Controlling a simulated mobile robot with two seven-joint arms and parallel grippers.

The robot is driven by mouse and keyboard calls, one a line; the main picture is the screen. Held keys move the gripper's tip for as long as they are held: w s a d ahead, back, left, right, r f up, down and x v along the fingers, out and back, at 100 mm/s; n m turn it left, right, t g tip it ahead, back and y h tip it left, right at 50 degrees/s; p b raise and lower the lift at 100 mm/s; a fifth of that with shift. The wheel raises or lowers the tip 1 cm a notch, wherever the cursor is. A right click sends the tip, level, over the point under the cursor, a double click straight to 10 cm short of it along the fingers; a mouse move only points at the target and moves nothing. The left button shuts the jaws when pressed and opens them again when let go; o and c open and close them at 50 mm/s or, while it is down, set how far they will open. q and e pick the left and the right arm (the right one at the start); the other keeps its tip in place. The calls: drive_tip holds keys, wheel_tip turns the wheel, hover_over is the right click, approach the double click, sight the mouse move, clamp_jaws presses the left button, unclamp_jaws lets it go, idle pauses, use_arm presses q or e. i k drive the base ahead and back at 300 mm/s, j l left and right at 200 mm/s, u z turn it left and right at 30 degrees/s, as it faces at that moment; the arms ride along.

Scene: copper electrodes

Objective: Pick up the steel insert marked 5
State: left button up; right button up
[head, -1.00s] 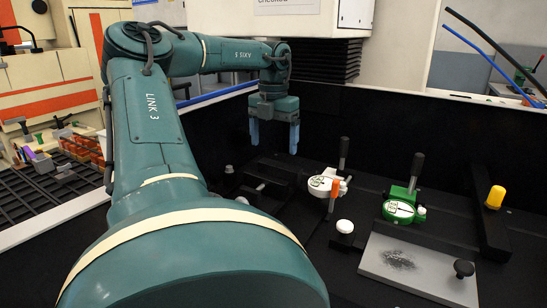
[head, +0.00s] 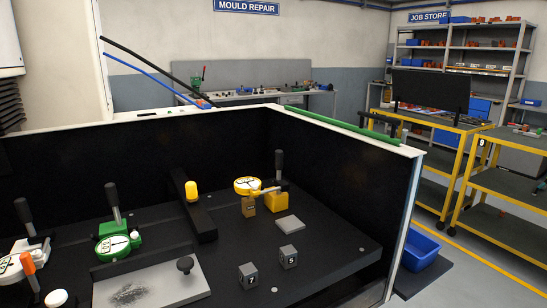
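Two small dark grey steel blocks sit on the black table near its front right. The left block (head: 248,276) is marked 7. The right block (head: 288,257) bears a small mark that looks like 5, though it is hard to read at this size. The two stand apart, with a narrow gap between them. Neither of my grippers is in the current head view.
A yellow dial gauge (head: 247,185) on a yellow base and a green gauge (head: 112,247) stand farther back. Black walls (head: 395,215) border the table.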

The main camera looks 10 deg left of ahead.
sight(288, 254)
drive_tip(key=k+l, duration=0.1)
drive_tip(key=l, duration=0.25)
drive_tip(key=k+l, duration=0.1)
drive_tip(key=l, duration=0.2)
drive_tip(key=k+l, duration=0.15)
drive_tip(key=l, duration=0.2)
drive_tip(key=k+l, duration=0.1)
drive_tip(key=l, duration=0.2)
